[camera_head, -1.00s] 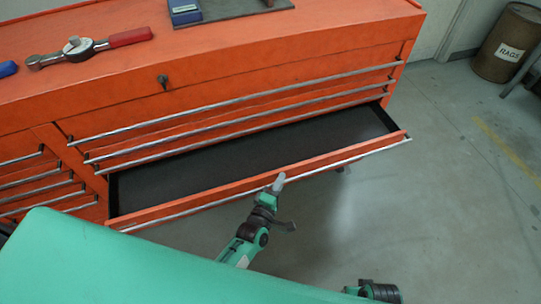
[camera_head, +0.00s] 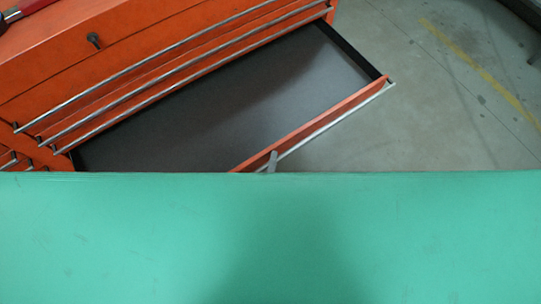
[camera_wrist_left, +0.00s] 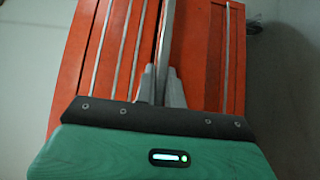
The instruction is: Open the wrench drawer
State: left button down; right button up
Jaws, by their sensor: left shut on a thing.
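The wrench drawer (camera_head: 322,120) of the orange tool cabinet is pulled out, and its dark grey inside shows empty in the head view. A light metal handle bar (camera_head: 352,110) runs along its orange front. The fingertip of my left gripper (camera_head: 271,161) shows at this bar, and my own green body hides the rest of the arm. In the left wrist view, the two grey fingers of my left gripper (camera_wrist_left: 162,88) are closed around the metal bar (camera_wrist_left: 166,38). My right gripper is out of view.
The cabinet (camera_head: 150,52) has further shut drawers with long bars above the open one, and a key (camera_head: 94,40) in its front. A red-handled tool (camera_head: 33,7) lies on top. Bare concrete floor (camera_head: 440,120) with a yellow line lies to the right.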

pick_arm(q)
jog(key=c, duration=1.5)
grip_release()
jog(key=s+a, duration=0.1)
jog(key=s, duration=0.8)
jog(key=s+a+b, duration=0.1)
jog(key=s, duration=0.3)
jog(key=shift+s+a, duration=0.3)
jog(key=shift+a, duration=0.05)
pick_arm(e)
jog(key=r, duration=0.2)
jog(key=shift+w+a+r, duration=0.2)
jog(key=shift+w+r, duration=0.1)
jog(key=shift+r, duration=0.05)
